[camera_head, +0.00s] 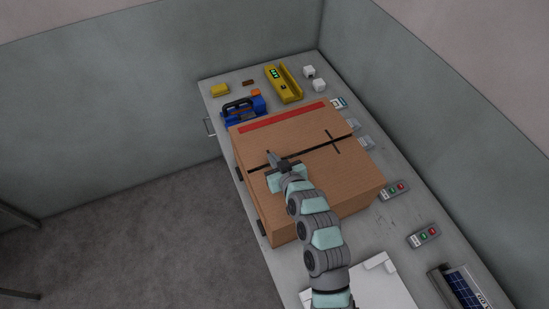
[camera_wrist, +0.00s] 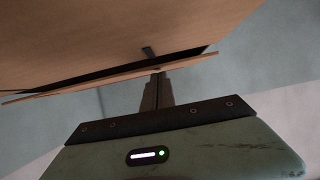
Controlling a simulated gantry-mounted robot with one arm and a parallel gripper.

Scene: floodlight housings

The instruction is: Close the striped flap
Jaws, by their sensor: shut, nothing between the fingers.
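A large brown cardboard box (camera_head: 345,180) stands on the grey bench. A red stripe (camera_head: 284,117) runs along the far part of its top, on the far flap (camera_head: 290,135). A dark line crosses the top between the far and near panels, with a short dark cross mark (camera_head: 333,141) near its right end. My gripper (camera_head: 270,156) is shut and empty over the left end of that line. In the wrist view its fingertips (camera_wrist: 157,76) are at the thin edge of a cardboard panel (camera_wrist: 110,79), with a dark gap behind it. I cannot tell whether they touch.
A blue toolbox (camera_head: 244,111), a yellow tray (camera_head: 284,84) and a yellow block (camera_head: 220,90) stand behind the box. Control boxes with buttons (camera_head: 394,191) (camera_head: 424,236) lie to its right. A white panel (camera_head: 375,285) lies in front. Walls close off the bench's back and right.

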